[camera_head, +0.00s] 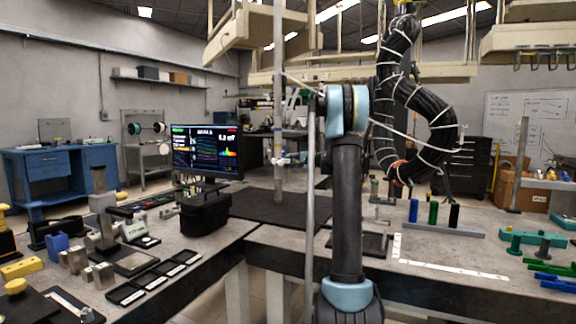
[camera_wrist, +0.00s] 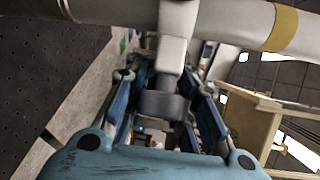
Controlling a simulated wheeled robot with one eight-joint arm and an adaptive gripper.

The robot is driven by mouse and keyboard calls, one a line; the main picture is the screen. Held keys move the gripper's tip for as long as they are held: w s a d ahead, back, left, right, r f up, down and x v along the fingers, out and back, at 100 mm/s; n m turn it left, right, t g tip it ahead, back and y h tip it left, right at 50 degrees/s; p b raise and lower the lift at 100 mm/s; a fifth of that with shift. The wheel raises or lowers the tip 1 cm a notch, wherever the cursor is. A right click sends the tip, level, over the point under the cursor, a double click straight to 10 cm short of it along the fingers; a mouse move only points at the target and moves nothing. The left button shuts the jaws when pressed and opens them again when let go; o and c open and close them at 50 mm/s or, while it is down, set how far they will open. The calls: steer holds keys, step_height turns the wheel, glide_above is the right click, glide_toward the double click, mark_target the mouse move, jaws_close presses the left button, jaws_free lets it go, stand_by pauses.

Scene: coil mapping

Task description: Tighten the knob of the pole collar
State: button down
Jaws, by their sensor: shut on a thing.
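The grey pole (camera_head: 278,110) stands upright on the dark mat in the head view. A small pale collar (camera_head: 281,161) sits low on it. In the wrist view the pole (camera_wrist: 110,14) crosses the top of the picture, with a gold band at the right. The pale collar body (camera_wrist: 174,52) juts from the pole toward my gripper, with a dark round knob (camera_wrist: 162,106) at its near end. My gripper (camera_wrist: 161,92) has its blue and black fingers on both sides of the knob and is shut on it.
The dark mat (camera_head: 245,204) lies around the pole's foot. A black bin (camera_head: 205,213) and a monitor (camera_head: 207,150) stand left of it. A rack with blue, green and black cylinders (camera_head: 434,213) stands to the right. My arm blocks part of the middle.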

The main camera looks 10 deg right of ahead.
steer(key=shift+g, duration=0.3)
steer(key=shift+f+m+g+h, duration=0.15)
steer(key=shift+m+g+h, duration=0.15)
steer(key=shift+m+h, duration=0.1)
steer(key=c, duration=1.5)
jaws_free()
steer(key=v, duration=1.2)
steer(key=shift+d+f, duration=0.1)
steer(key=shift+f, duration=0.05)
